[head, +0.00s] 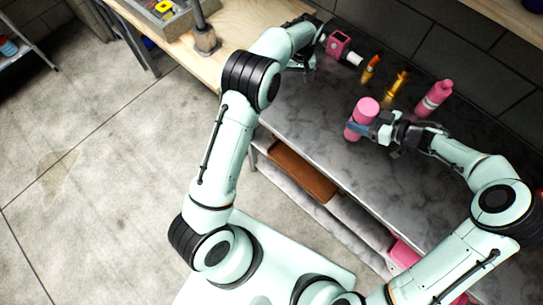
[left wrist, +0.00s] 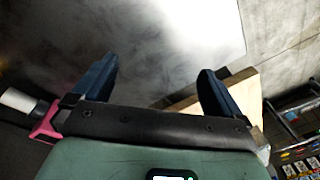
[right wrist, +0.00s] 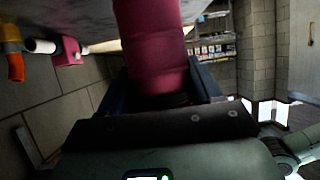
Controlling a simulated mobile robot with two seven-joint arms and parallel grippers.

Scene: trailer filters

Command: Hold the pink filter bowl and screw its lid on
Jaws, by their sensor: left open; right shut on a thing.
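A pink cylinder (head: 355,129), which looks like the filter bowl, stands out over the grey worktop in the head view. My right gripper (head: 366,128) is shut on it from the right. The pink cylinder (right wrist: 152,45) also fills the space between the fingers in the right wrist view. Its top in the head view is a lighter pink round face (head: 369,105); I cannot tell whether this is a lid. My left gripper (head: 312,48) is open and empty at the far left end of the worktop. Its spread fingers (left wrist: 157,90) show in the left wrist view.
A pink block with a white cylinder (head: 339,43) is close beside my left gripper. Two orange and gold fittings (head: 397,84) and a pink bottle (head: 434,99) stand near the back wall. A wooden bench (head: 232,32) adjoins the worktop (head: 310,135).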

